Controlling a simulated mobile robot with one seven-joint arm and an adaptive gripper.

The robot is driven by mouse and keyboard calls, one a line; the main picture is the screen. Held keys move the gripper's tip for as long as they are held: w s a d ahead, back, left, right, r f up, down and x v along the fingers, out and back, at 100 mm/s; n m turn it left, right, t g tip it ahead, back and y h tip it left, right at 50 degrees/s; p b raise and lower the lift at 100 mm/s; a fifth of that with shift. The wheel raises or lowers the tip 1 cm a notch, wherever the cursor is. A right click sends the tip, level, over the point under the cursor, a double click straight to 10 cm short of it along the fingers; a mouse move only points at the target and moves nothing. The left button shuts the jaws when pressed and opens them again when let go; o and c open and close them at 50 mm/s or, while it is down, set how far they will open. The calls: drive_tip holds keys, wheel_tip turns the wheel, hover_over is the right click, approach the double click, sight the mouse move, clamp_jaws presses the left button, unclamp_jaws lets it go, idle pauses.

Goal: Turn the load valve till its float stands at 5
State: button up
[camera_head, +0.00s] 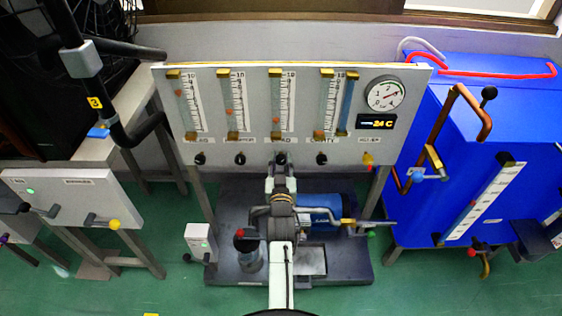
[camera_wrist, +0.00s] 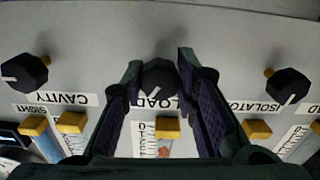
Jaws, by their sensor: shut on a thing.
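The load valve (camera_wrist: 160,78) is a black knob with a white pointer line, under the LOAD label in the panel's lower row. My gripper (camera_wrist: 161,72) has one finger on each side of it in the wrist view and is shut on it.
The cavity knob (camera_wrist: 24,73) and isolator knob (camera_wrist: 287,86) flank the load knob. The panel (camera_head: 215,150) also bears other flowmeters, a round gauge (camera_head: 385,94) and a display (camera_head: 377,122). A blue cabinet (camera_head: 455,130) with copper pipes stands right.

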drive_tip(key=shift+n, duration=0.3)
clamp_jaws()
drive_tip(key=shift+r+n, duration=0.1)
drive_tip(key=shift+n, duration=2.6)
drive_tip(key=o, duration=1.1)
unclamp_jaws()
drive_tip(key=shift+o, duration=0.2)
drive_tip(key=s, duration=0.7)
drive_tip(key=shift+s, duration=0.25)
